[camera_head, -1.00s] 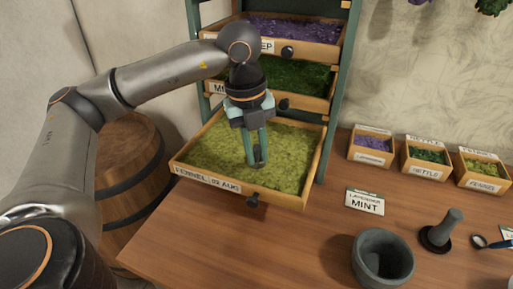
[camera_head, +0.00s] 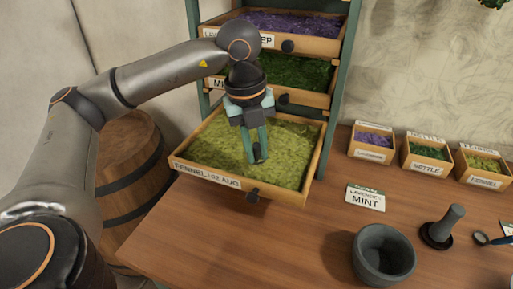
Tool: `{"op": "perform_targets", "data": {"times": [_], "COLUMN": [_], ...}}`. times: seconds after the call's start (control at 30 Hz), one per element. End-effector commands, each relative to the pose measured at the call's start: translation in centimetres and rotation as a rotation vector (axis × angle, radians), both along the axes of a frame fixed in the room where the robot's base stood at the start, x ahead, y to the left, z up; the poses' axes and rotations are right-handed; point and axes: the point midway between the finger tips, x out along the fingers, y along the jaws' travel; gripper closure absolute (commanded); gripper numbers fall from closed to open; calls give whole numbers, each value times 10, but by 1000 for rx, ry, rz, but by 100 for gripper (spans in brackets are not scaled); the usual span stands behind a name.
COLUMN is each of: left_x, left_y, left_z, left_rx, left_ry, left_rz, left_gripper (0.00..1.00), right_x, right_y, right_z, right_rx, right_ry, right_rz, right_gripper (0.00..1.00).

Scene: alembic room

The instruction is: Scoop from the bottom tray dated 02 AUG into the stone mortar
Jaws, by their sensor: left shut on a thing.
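The bottom tray (camera_head: 184,166), pulled out of the green rack, carries a label that reads FENNEL and 02 AUG. It is full of yellow-green herb (camera_head: 292,145). My left gripper (camera_head: 256,146) points down over the middle of this tray, shut on a small dark thing (camera_head: 260,154) at its fingertips. Most of that thing is hidden, and I cannot tell whether it touches the herb. The grey stone mortar (camera_head: 365,262) stands upright on the table at the front right, apart from the gripper. My right gripper is not in view.
Two more trays, purple (camera_head: 296,23) and dark green (camera_head: 300,75), sit above in the rack. A MINT card (camera_head: 366,198), a pestle on a dark base (camera_head: 442,228) and several small labelled boxes (camera_head: 425,158) are on the right. The table between tray and mortar is clear.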

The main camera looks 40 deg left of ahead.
Motion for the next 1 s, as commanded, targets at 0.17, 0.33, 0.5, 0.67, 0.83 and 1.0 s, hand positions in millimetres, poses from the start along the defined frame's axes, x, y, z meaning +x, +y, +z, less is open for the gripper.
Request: {"op": "perform_targets", "data": {"times": [0.17,0.33,0.5,0.67,0.83,1.0], "left_x": [-2,-4,-7,-7,-7,-7], "left_y": [7,15,22,23,23,22], "left_z": [0,-1,0,0,1,11], "left_rx": [-1,0,-1,-1,-1,-1], "left_ry": [-1,0,-1,-1,-1,-1], "left_rz": [3,3,2,0,0,0], "left_gripper": [100,100,100,100,100,100], "right_x": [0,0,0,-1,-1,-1], "right_y": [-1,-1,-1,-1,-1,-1], "right_z": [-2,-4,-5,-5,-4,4], "right_rx": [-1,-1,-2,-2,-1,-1], "right_ry": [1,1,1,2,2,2], "right_rz": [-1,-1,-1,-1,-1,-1], "right_gripper": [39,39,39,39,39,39]}}
